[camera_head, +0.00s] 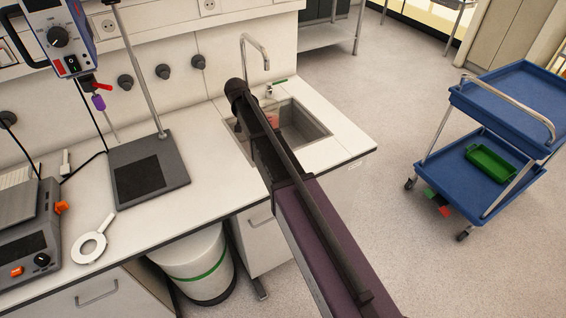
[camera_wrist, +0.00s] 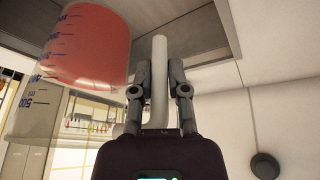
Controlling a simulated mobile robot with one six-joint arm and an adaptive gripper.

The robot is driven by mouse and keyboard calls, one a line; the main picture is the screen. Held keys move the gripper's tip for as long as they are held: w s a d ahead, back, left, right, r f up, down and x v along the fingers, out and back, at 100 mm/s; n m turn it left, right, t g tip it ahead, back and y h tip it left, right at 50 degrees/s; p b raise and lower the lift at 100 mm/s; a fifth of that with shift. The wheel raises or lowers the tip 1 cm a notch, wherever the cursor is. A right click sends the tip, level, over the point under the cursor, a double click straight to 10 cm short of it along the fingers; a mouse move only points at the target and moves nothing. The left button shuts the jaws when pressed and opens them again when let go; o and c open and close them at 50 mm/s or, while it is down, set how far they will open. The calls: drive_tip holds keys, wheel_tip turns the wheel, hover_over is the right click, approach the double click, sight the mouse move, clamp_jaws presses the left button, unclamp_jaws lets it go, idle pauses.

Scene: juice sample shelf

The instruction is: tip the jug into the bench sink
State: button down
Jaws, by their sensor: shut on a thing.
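The jug (camera_wrist: 90,50) is clear plastic with blue graduation marks and holds red liquid. The wrist view looks upside down, with the jug's numbers inverted and the liquid toward the top of the picture; the jug appears about upright. My gripper (camera_wrist: 159,66) is shut on its pale handle (camera_wrist: 159,95). In the head view only a small red bit of the jug (camera_head: 272,121) shows beside my arm, which hides the gripper and most of the jug. The bench sink (camera_head: 318,128) lies below and around it, and its basin also shows in the wrist view (camera_wrist: 205,42).
A tall curved tap (camera_head: 255,45) stands behind the sink. A stand with a dark base (camera_head: 150,172), a white ring-shaped item (camera_head: 90,247) and a grey device (camera_head: 35,245) are on the bench to the left. A blue trolley (camera_head: 500,120) stands apart on the right.

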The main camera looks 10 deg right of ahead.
drive_tip(key=shift+w+a+f+m+g+h+b, duration=0.25)
drive_tip(key=shift+w+a+m, duration=0.55)
drive_tip(key=shift+w+a, duration=0.5)
drive_tip(key=shift+w+a+f+m+g+h+b, duration=0.15)
drive_tip(key=shift+w+a+f+m+h+b, duration=0.15)
drive_tip(key=shift+w+a+m, duration=0.75)
drive_tip(key=shift+w+a+f+m+g+h+b, duration=0.25)
drive_tip(key=shift+w+a+m, duration=0.3)
drive_tip(key=shift+w+a, duration=1)
drive_tip(key=shift+s, duration=0.15)
drive_tip(key=shift+s+d+r+m+t+y+p, duration=0.5)
drive_tip(key=shift+s+d+r+t+y+p, duration=0.65)
drive_tip(key=shift+d+y, duration=0.95)
wheel_tip(320, 180, down, 11)
drive_tip(key=d+t+y+b, duration=0.1)
drive_tip(key=y+b, duration=0.1)
drive_tip(key=b, duration=1.1)
drive_tip(key=shift+s+d+t+y, duration=0.35)
drive_tip(key=shift+s+t+y, duration=0.05)
drive_tip(key=shift+s, duration=0.05)
drive_tip(key=shift+s+d+m+b, duration=0.1)
drive_tip(key=shift+m+b, duration=0.2)
drive_tip(key=shift+b, duration=0.1)
